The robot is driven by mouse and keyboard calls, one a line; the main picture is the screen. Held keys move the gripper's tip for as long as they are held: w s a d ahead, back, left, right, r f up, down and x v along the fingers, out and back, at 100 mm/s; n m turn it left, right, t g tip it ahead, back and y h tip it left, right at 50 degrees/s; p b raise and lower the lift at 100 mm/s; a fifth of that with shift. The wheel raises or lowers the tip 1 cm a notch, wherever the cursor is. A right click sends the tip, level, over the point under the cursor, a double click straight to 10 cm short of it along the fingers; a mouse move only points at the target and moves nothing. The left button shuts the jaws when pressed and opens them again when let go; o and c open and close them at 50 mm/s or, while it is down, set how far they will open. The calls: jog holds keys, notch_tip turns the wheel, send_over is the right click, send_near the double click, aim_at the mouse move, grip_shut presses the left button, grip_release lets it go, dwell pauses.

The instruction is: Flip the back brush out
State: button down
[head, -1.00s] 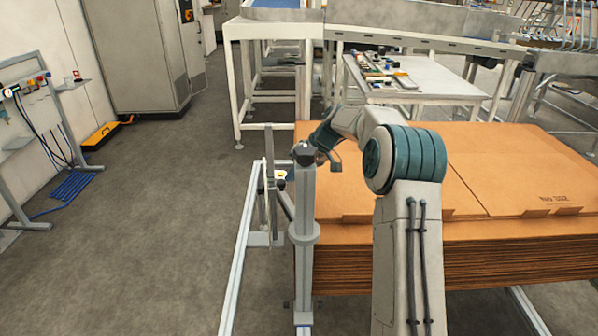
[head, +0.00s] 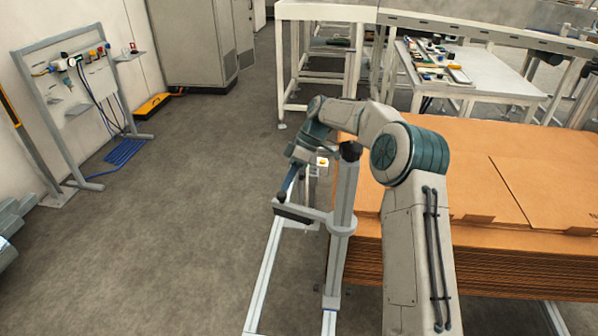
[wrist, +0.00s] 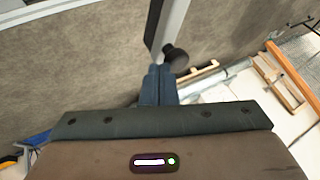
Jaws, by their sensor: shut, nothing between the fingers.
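A grey upright post (head: 342,195) with a black knob on top stands at the left front of the cardboard stack. A short grey side arm with a dark strip (head: 293,213), which looks like the brush, sticks out to the left from its collar. My gripper (head: 283,194) is just above the outer end of this strip, pointing down. In the wrist view my gripper's blue-grey fingers (wrist: 158,84) are together with nothing between them. A black knob (wrist: 177,57) and a grey bar (wrist: 170,22) show just past the fingertips. I cannot tell whether they touch.
The cardboard stack (head: 470,170) lies right of the post. A floor rail (head: 272,265) runs along its left side. A white frame (head: 290,60) and a side table (head: 470,75) stand behind. Open floor (head: 190,230) lies to the left, with a tool stand (head: 50,130) beyond.

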jog(key=shift+s+a+n+g+h, duration=0.25)
jog(key=shift+s+a+n, duration=0.3)
jog(key=shift+s, duration=0.25)
jog(key=shift+s+a+n+g+h, duration=0.25)
jog(key=shift+s+a+n, duration=0.1)
jog(key=shift+s+n, duration=0.35)
jog(key=shift+s, duration=0.2)
jog(key=shift+s+a+f, duration=0.1)
jog(key=shift+a, duration=0.05)
jog(key=shift+n, duration=0.25)
jog(key=shift+w+r+p, duration=0.25)
jog(key=shift+w+p, duration=0.05)
jog(key=shift+p, duration=0.3)
jog(key=w+r+p, duration=0.1)
jog(key=w+p, duration=0.1)
jog(key=w, duration=0.3)
jog(key=p, duration=0.1)
send_near(281, 193)
jog(key=shift+w+r, duration=0.6)
jog(key=shift+w, duration=0.3)
jog(key=shift+w+r, duration=0.65)
jog(key=shift+w, duration=0.25)
